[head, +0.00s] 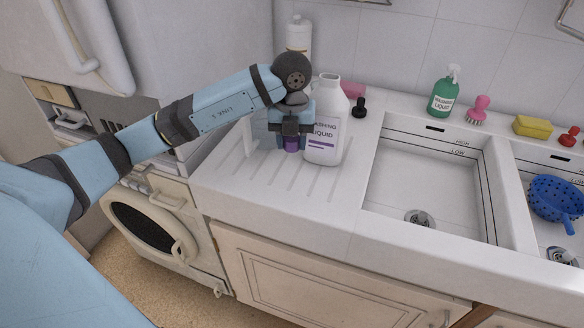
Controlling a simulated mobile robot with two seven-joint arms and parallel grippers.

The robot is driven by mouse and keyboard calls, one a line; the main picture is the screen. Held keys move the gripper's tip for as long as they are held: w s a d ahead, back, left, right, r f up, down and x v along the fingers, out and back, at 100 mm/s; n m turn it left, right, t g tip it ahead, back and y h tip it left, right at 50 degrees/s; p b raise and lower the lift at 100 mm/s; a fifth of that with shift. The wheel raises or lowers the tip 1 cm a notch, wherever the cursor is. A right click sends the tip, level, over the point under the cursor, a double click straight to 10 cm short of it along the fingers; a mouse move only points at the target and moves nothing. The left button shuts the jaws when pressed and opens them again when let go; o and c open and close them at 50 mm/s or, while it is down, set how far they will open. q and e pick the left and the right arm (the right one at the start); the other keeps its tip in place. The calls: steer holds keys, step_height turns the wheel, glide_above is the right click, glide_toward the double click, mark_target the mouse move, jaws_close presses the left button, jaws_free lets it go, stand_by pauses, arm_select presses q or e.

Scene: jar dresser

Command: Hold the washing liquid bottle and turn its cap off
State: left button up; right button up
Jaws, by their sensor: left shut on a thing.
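The white washing liquid bottle (325,145) stands upright on the ribbed drainboard, left of the sink. Its neck at the top is bare, with no cap on it. My left gripper (291,142) points down just left of the bottle, low over the drainboard. It is shut on a purple cap (291,145), which shows between the fingertips. The gripper is close beside the bottle; whether they touch is not clear. My right gripper is not in view.
Another white bottle (299,35) stands behind my arm. A pink sponge (353,90) and black item (359,107) sit behind the washing liquid. A green spray bottle (444,97) stands behind the empty sink (415,185). A blue colander (556,199) is at right. The front drainboard is clear.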

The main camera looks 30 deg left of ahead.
arm_select(q)
glide_above(292, 176)
step_height(292, 176, down, 5)
steer(key=shift+f, duration=0.2)
step_height(292, 176, down, 3)
steer(key=shift+f, duration=0.2)
steer(key=shift+f, duration=0.2)
steer(key=o, duration=1)
